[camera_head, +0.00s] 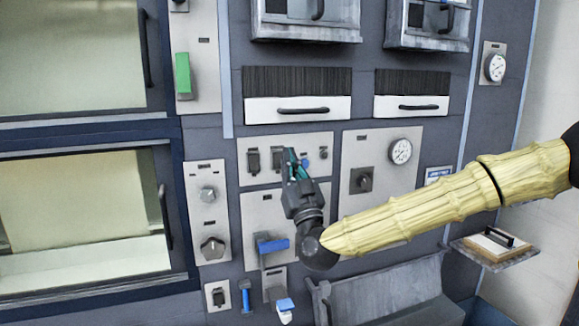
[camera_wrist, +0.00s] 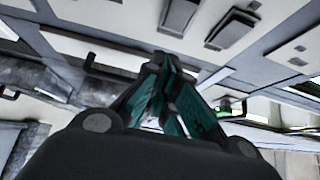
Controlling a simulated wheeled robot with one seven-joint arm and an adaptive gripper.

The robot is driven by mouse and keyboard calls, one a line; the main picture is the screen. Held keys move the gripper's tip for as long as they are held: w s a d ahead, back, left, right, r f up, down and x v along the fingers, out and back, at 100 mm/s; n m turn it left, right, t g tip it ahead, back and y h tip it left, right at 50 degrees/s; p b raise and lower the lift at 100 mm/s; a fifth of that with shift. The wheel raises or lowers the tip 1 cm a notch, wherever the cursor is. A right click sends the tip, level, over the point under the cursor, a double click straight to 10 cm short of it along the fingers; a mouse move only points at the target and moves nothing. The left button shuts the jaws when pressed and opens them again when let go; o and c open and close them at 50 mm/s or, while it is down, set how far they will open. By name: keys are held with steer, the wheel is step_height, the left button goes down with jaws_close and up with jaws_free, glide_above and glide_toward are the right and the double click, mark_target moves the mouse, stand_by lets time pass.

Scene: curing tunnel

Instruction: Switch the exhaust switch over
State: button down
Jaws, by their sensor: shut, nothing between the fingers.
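Two black rocker switches sit side by side on a light panel (camera_head: 243,178), the left one (camera_head: 254,162) and the right one (camera_head: 277,158). They also show as dark blocks at the top of the wrist view, one (camera_wrist: 179,14) near the middle and one (camera_wrist: 232,28) further right. The labels are too small to read, so I cannot tell which is the exhaust switch. My gripper (camera_head: 292,157) is shut and empty, in front of this panel just right of the right switch. Its teal-lined fingers (camera_wrist: 165,88) meet in the wrist view. Contact with the panel cannot be told.
Small knobs (camera_head: 323,153) are right of my gripper. A panel with a gauge (camera_head: 400,150) and a dark knob (camera_head: 361,180) lies further right. A blue lever (camera_head: 272,245) is below. Drawers with black handles (camera_head: 303,110) are above. A grey trough (camera_head: 390,295) juts out below my arm.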

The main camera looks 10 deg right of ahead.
steer(key=b+v, duration=0.4)
steer(key=v, duration=0.5)
steer(key=a+f+n+g+y, duration=0.1)
steer(key=a+f+g, duration=0.2)
steer(key=f, duration=0.8)
steer(key=a+f+g+y, duration=0.1)
steer(key=a+f+g, duration=0.15)
steer(key=f, duration=0.85)
steer(key=s+f+g+h, duration=0.1)
steer(key=s+f+g, duration=0.3)
steer(key=f, duration=0.7)
steer(key=s+f+g, duration=0.4)
steer(key=f, duration=0.8)
steer(key=s+d+f+m+g+h, duration=0.1)
steer(key=s+d+f+g, duration=0.2)
steer(key=s+f, duration=0.55)
steer(key=s+d+f+g+h, duration=0.1)
steer(key=s+d+f+g, duration=0.15)
steer(key=s+f, duration=0.55)
steer(key=s+d+f+m+g+h, duration=0.1)
steer(key=s+d+f+g, duration=0.2)
steer(key=s, duration=0.5)
steer(key=s+d+f+m+g+h, duration=0.1)
steer(key=s+d+f+g+h, duration=0.1)
steer(key=s+d+f, duration=0.3)
steer(key=s+f+g, duration=0.1)
steer(key=s, duration=0.2)
steer(key=shift+s+d, duration=0.3)
steer(key=shift+d, duration=0.1)
